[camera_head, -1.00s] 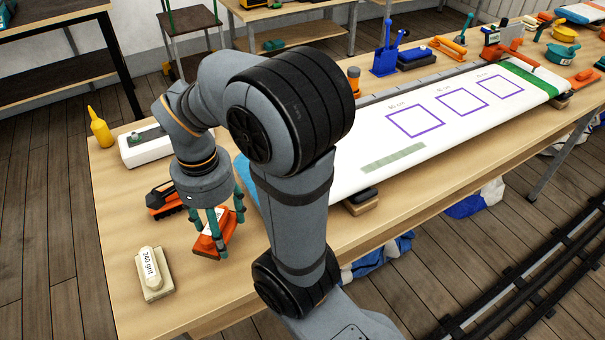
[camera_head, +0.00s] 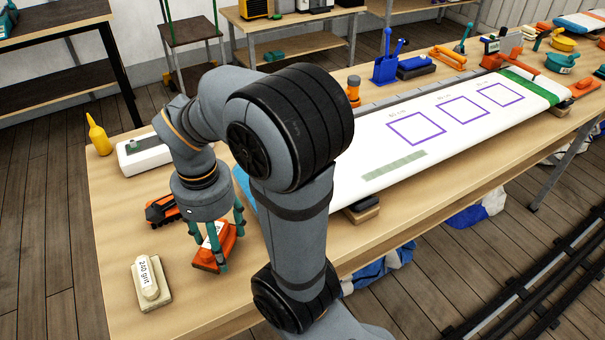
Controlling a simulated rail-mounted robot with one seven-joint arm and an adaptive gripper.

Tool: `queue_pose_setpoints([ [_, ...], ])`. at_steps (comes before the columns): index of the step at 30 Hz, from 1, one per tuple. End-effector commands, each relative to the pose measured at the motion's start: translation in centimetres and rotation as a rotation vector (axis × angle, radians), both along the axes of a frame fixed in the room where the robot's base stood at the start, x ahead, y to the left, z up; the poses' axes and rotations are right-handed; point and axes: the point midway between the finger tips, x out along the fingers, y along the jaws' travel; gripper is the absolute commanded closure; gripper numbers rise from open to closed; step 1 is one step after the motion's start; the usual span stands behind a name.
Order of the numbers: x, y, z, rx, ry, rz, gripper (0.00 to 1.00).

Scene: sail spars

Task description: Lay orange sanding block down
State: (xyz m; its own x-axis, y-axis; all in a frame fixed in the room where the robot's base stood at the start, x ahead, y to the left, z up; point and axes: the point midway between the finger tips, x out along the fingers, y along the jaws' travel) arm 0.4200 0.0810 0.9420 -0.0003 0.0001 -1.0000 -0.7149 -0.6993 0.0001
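The orange sanding block (camera_head: 207,261) has a white label on top and sits low at the near left part of the workbench. My gripper (camera_head: 217,248) points down over it, with teal fingers on different sides of the block. One finger crosses in front of the block and hides part of it. The block's underside appears at or very near the bench top; I cannot tell whether it touches. I cannot tell whether the fingers press on the block or stand just clear of it.
A cream "240 grit" block (camera_head: 151,283) lies to the left. A black-and-orange brush-like tool (camera_head: 162,210) is behind the gripper, with a white box (camera_head: 140,153) and yellow bottle (camera_head: 98,135) beyond. The white sail board (camera_head: 400,165) lies right of my arm.

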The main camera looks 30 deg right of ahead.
Motion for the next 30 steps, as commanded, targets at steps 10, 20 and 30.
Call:
queue_pose_setpoints([
  [10,0.0,0.0,-1.2,0.000,0.000,0.000,0.59],
  [20,0.0,0.0,-2.2,0.000,0.000,0.000,0.59],
  [30,0.0,0.0,-2.6,0.000,0.000,0.000,0.27],
])
